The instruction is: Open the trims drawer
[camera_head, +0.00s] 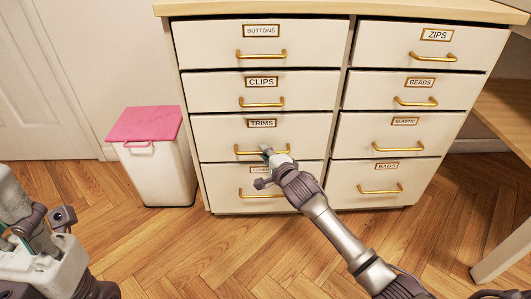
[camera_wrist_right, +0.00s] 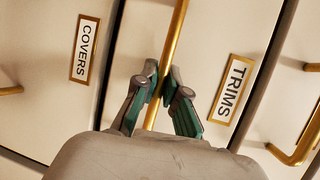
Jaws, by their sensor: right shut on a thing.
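The trims drawer (camera_head: 215,135) is the third one down in the left column of the white cabinet. Its front looks flush with the drawers around it. Its brass bar handle (camera_head: 248,153) sits below the TRIMS label (camera_head: 262,123). My right gripper (camera_head: 268,151) is at this handle. In the right wrist view, the green-padded fingers of my right gripper (camera_wrist_right: 161,85) are shut around the handle bar (camera_wrist_right: 175,45), between the TRIMS and COVERS labels. Part of my left arm shows at the left edge of the head view; its fingers are not clear.
Other closed drawers surround it: clips (camera_head: 215,91) above, covers (camera_head: 222,181) below, elastic (camera_head: 355,132) to the right. A white bin with a pink lid (camera_head: 148,124) stands left of the cabinet. The wooden floor (camera_head: 225,255) in front is clear. A table (camera_head: 509,115) stands at right.

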